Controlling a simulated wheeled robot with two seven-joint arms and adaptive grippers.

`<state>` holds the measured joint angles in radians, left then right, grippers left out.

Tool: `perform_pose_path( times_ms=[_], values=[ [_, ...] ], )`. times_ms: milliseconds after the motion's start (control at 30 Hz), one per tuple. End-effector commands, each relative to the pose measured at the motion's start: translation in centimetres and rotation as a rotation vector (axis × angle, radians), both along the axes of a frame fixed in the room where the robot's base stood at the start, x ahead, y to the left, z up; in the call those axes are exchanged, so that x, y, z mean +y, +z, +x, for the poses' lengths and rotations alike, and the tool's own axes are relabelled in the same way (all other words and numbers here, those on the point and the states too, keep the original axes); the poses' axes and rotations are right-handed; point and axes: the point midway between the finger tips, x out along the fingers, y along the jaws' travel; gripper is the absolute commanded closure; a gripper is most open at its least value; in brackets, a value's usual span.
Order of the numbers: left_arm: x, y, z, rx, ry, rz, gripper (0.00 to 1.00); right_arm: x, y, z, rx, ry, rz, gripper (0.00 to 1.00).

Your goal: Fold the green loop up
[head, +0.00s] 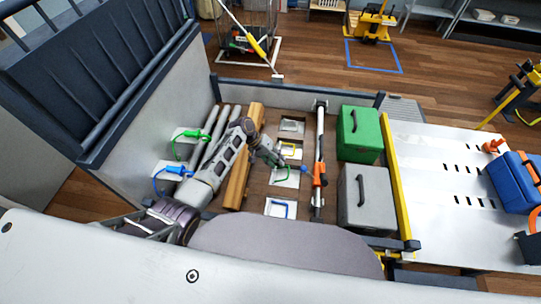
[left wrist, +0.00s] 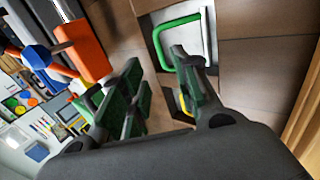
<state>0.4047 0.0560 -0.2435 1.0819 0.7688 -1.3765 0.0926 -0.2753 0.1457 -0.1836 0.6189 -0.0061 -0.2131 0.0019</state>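The green loop (head: 287,176) lies on a white plate on the bed floor, below my left gripper's tips in the head view. My left gripper (head: 279,163) is over the floor plates. Its dark green fingers (left wrist: 158,72) are spread with nothing held between them. A yellow loop (left wrist: 184,103) shows partly behind one finger. My right gripper is not in view.
A bar with an orange handle (head: 320,174) and blue knob stands close right of the gripper. Green (head: 359,134) and grey (head: 366,198) cases lie beyond it. Wooden beams (head: 237,183) are left.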

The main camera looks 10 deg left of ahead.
Motion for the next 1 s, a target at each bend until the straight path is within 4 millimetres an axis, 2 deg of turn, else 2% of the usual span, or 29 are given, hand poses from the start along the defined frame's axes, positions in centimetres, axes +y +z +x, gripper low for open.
perform_pose_path(
  times_ms=[300, 767, 1000],
  values=[
    [1.9, 2.5, 0.0, -0.001, 0.001, 0.001, 0.69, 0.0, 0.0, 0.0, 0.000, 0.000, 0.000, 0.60],
    [2.3, 3.1, 0.0, 0.001, 0.001, 0.001, 0.69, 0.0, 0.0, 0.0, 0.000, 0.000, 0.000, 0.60],
    [2.3, 3.4, 0.0, -0.002, -0.004, 0.003, 0.99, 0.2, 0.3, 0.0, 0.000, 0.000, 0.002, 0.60]
  ],
)
